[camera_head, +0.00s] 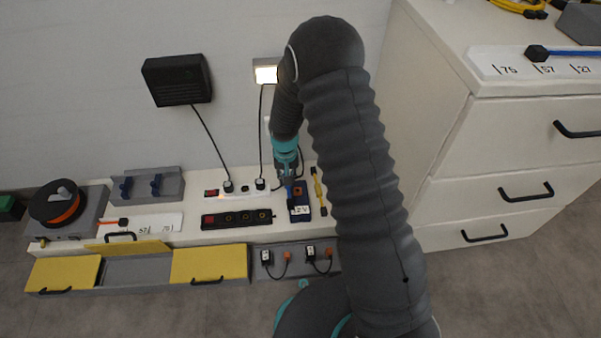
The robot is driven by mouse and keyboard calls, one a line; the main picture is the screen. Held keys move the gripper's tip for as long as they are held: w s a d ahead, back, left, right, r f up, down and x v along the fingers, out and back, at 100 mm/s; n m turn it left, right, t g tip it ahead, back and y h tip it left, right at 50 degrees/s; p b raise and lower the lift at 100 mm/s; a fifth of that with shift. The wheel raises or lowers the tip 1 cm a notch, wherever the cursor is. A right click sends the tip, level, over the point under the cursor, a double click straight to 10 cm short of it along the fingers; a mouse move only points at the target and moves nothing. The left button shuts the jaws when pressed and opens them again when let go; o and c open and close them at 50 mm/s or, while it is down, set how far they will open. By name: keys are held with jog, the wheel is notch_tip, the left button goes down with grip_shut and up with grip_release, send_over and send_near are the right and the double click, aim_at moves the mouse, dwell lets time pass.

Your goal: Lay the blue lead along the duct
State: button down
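A blue lead (576,52) with a black end block (537,53) lies across a white marked board (490,65) on the cabinet top at upper right; its other end is cut off by the frame. A long grey trough (130,272), which looks like the duct, runs along the low bench front at left, with yellow lids on parts of it and an open stretch between them. My gripper (287,178) points down over a dark blue block labelled 12V (300,212). A slim blue piece shows at its tips. I cannot tell whether the gripper holds it, or how far its fingers are apart.
A white power strip (243,192) with two black plugs and a black socket strip (236,218) lie left of my gripper. A white drawer cabinet (480,140) with black handles stands right. Grey floor shows in front.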

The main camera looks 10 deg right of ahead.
jog(key=s+a, duration=0.8)
jog(key=a, duration=0.9)
jog(key=s+a+r+b, duration=0.1)
jog(key=s+a, duration=0.8)
jog(key=a, duration=0.9)
jog(key=s+a+r, duration=0.1)
jog(key=s+a, duration=0.7)
jog(key=a, duration=0.9)
jog(key=shift+s+a, duration=0.2)
jog(key=shift+a, duration=0.1)
jog(key=shift+r, duration=0.1)
